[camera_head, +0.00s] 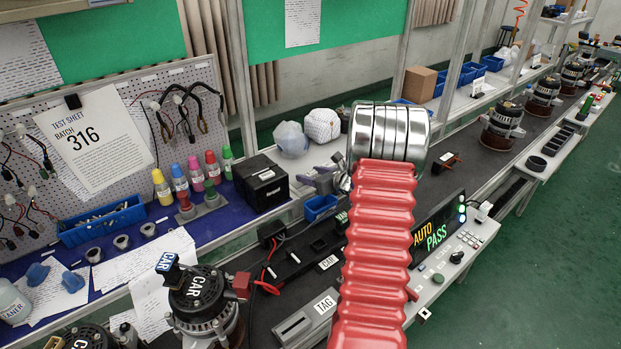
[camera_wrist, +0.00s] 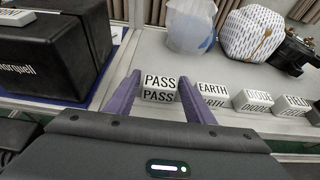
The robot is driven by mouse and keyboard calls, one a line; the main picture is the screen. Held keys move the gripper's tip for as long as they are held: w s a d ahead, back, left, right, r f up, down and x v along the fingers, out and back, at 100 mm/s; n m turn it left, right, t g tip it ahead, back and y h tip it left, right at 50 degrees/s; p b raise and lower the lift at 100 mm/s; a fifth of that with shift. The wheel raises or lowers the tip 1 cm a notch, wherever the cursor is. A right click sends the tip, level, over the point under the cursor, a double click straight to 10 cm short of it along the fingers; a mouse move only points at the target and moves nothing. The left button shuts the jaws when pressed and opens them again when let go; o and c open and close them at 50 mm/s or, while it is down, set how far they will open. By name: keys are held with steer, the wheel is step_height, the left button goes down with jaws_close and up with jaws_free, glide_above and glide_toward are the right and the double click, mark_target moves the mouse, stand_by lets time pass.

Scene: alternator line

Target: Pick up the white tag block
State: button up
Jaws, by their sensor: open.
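A white block lettered PASS (camera_wrist: 159,88) stands on the pale shelf in the middle of the wrist view. My gripper (camera_wrist: 160,80) is open, with one purple finger on each side of this block; I cannot tell if they touch it. White blocks lettered EARTH (camera_wrist: 212,89), DIODE (camera_wrist: 252,101) and FIELD (camera_wrist: 291,105) stand in a row to its right. In the head view my gripper (camera_head: 322,180) shows only partly beside my red arm, and the blocks are hidden there.
A black box (camera_wrist: 55,50) stands close on the left. A wrapped pale bundle (camera_wrist: 192,25) and a white patterned bundle (camera_wrist: 250,35) lie behind the blocks. In the head view, a grey holder marked TAG (camera_head: 305,318) sits on the dark line beside an alternator (camera_head: 200,305).

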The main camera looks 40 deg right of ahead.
mark_target(309, 172)
steer(key=shift+x, duration=0.75)
steer(key=shift+c, duration=0.5)
steer(key=c, duration=0.7)
steer(key=shift+r, duration=0.1)
step_height(309, 172, up, 10)
steer(key=shift+f, duration=0.1)
